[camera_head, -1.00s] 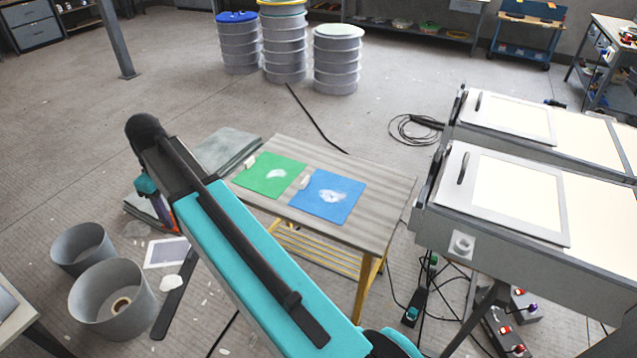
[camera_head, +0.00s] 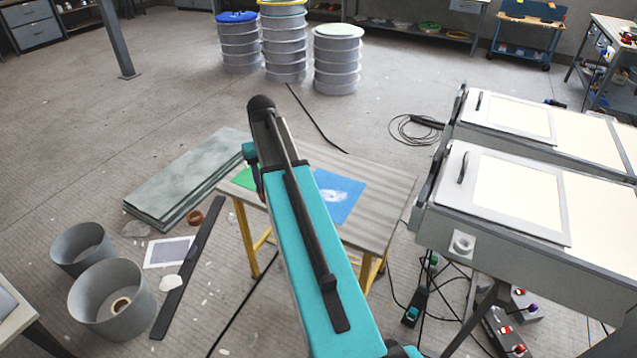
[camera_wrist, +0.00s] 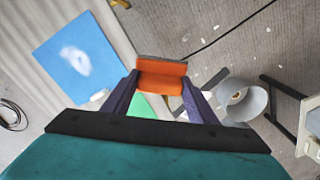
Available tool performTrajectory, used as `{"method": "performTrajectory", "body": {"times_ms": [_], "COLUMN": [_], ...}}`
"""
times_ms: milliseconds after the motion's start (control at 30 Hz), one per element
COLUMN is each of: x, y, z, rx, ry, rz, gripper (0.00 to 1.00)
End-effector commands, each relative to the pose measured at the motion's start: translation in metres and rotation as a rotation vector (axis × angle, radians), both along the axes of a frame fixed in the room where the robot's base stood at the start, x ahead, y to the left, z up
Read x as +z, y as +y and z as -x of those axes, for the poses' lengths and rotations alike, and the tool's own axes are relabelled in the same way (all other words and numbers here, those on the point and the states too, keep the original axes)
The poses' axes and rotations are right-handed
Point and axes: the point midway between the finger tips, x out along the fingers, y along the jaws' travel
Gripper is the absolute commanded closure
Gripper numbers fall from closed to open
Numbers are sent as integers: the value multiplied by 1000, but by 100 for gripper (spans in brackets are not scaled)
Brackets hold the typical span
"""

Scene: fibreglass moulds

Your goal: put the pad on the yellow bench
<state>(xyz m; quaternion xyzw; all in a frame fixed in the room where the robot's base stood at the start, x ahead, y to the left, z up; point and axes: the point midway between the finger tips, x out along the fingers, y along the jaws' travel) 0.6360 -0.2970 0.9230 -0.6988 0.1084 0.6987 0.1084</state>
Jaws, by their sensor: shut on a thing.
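The pad is an orange block (camera_wrist: 162,76) in the wrist view. My gripper (camera_wrist: 160,84) is shut on it, with a purple finger on each side. The yellow bench (camera_head: 385,182) has a grey top and yellow legs, and stands in the middle of the head view. Its top also shows in the wrist view (camera_wrist: 30,65). The pad appears over the bench's edge, beside the green sheet (camera_wrist: 148,104); its height above the top is unclear. In the head view my arm hides the pad and much of the bench's left part.
A blue sheet (camera_head: 338,195) lies on the bench, right of the green one. Grey-green slabs (camera_head: 185,180) lie on the floor to the left, near two grey bins (camera_head: 112,300). A long grey machine (camera_head: 520,230) stands close on the right. The bench top's right end is bare.

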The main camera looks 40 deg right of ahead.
Motion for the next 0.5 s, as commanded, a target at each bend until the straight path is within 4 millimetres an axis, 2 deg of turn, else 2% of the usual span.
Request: {"method": "performTrajectory", "body": {"times_ms": [33, 100, 500], "x": [-3, -7, -28], "y": [-17, -37, -147], "z": [7, 16, 81], "rx": [-45, -102, -430], "ry": [1, 1, 1], "rz": [0, 0, 0], "gripper": [68, 68, 68]}}
